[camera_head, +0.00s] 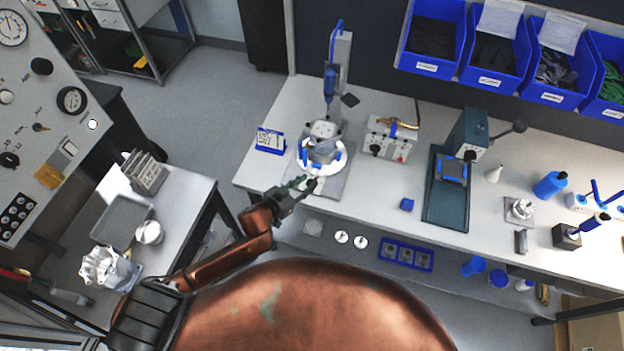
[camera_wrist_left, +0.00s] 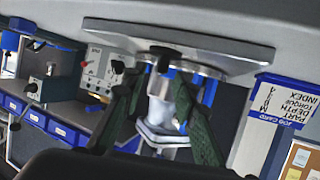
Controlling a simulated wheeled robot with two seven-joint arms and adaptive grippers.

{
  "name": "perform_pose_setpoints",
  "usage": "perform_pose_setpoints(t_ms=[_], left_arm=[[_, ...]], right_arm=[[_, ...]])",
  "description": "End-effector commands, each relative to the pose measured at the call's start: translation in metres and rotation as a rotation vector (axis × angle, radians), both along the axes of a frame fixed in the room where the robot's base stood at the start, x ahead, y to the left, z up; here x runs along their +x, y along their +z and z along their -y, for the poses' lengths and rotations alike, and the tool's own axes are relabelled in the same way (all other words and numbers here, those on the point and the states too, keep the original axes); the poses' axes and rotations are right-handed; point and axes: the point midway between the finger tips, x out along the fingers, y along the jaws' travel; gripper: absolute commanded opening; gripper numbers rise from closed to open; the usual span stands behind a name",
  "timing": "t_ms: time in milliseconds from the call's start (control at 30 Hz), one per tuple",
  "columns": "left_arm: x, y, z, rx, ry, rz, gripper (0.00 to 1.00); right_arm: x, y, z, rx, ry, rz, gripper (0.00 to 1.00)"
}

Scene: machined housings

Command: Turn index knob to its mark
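A grey machined housing (camera_head: 322,138) sits on a white round fixture (camera_head: 337,163) with blue clamps, on a grey plate at the bench's left end. A small dark knob (camera_head: 312,185) shows at the fixture's front; I take it for the index knob. A dark knob also shows on the plate's edge in the left wrist view (camera_wrist_left: 164,49). Its mark cannot be made out. My left gripper (camera_head: 304,184) is at the fixture's front, close to the knob. Its green fingers (camera_wrist_left: 163,82) are apart in the left wrist view; contact with the knob cannot be told. My right gripper is out of view.
A blue-framed card (camera_head: 270,140) stands left of the fixture. A blue-handled column (camera_head: 332,80) rises behind it. A control box (camera_head: 390,138) and a dark green press (camera_head: 453,185) stand to the right.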

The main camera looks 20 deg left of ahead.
Motion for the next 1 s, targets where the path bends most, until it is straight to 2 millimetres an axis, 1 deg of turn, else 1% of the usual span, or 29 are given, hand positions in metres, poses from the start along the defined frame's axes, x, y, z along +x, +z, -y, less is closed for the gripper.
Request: perform_pose_setpoints(t_ms=[33, 200, 367, 600, 1000], left_arm=[[0.008, -0.003, 0.004, 0.0, 0.0, 0.001, 0.27], [0.025, -0.011, 0.011, 0.001, 0.001, 0.001, 0.27], [0.031, -0.014, 0.014, 0.001, 0.001, 0.001, 0.27], [0.031, -0.014, 0.014, 0.002, 0.001, 0.0, 0.27], [0.031, -0.014, 0.014, 0.002, 0.001, 0.0, 0.0]], right_arm=[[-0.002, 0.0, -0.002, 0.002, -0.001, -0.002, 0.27], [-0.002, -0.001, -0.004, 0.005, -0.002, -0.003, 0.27], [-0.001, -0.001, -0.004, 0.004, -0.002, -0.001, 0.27], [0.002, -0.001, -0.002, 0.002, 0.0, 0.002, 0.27], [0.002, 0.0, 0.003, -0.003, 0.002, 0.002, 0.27]])
